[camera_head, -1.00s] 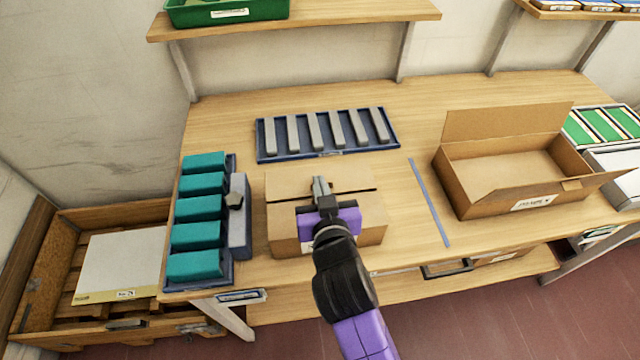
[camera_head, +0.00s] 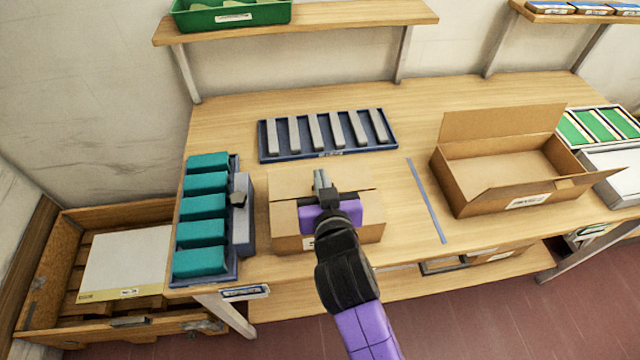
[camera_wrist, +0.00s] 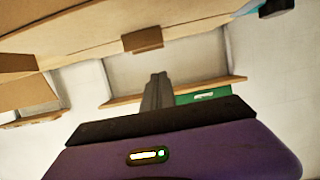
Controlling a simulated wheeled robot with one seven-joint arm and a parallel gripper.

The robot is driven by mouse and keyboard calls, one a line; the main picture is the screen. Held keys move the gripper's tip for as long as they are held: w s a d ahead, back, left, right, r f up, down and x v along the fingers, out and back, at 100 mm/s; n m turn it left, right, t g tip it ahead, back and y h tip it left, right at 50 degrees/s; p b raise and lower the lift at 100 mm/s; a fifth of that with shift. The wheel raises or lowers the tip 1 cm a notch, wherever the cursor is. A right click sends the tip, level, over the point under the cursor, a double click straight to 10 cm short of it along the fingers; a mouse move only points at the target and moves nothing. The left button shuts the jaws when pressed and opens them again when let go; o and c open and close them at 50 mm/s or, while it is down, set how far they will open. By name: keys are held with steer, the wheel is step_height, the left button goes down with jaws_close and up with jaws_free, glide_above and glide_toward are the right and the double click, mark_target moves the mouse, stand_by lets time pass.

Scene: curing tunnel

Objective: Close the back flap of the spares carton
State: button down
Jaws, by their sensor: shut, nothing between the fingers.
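A small brown carton (camera_head: 285,217) stands at the front middle of the bench; its label is mostly hidden behind my arm. Its back flap (camera_head: 285,180) lies over the top, nearly flat, with a dark gap along its front edge. I cannot tell if it lies fully down. My gripper (camera_head: 319,177) is shut and empty, with its fingertips over the back flap, seemingly at or just above it. In the wrist view my gripper (camera_wrist: 157,82) points toward the wall shelf, with cardboard (camera_wrist: 200,18) and a small tab (camera_wrist: 142,39) close by.
A larger open carton (camera_head: 480,195) stands at right, its back flap (camera_head: 500,122) upright. A blue tray of grey bars (camera_head: 327,154) lies behind. A tray of teal blocks (camera_head: 232,270) stands at left. A thin blue-grey strip (camera_head: 427,200) lies right of the small carton.

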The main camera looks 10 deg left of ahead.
steer(key=shift+b+v, duration=0.8)
steer(key=shift+v, duration=0.35)
steer(key=b+v, duration=0.1)
steer(key=v, duration=0.6)
steer(key=shift+s, duration=0.4)
steer(key=shift+d, duration=0.15)
step_height(320, 180, up, 4)
steer(key=s+n+t+y, duration=0.1)
steer(key=s+t+y, duration=0.1)
steer(key=s+y, duration=0.1)
steer(key=s+d+f+m+h+b, duration=0.1)
steer(key=s+d+f+m+h, duration=0.1)
steer(key=s+d, duration=0.9)
steer(key=s+d+f+m+g+h, duration=0.1)
steer(key=s+d+f+h, duration=0.4)
steer(key=s+d, duration=0.6)
steer(key=s+m, duration=0.1)
steer(key=s, duration=0.4)
steer(key=shift+d+f+b, duration=0.25)
steer(key=shift+f+b, duration=0.15)
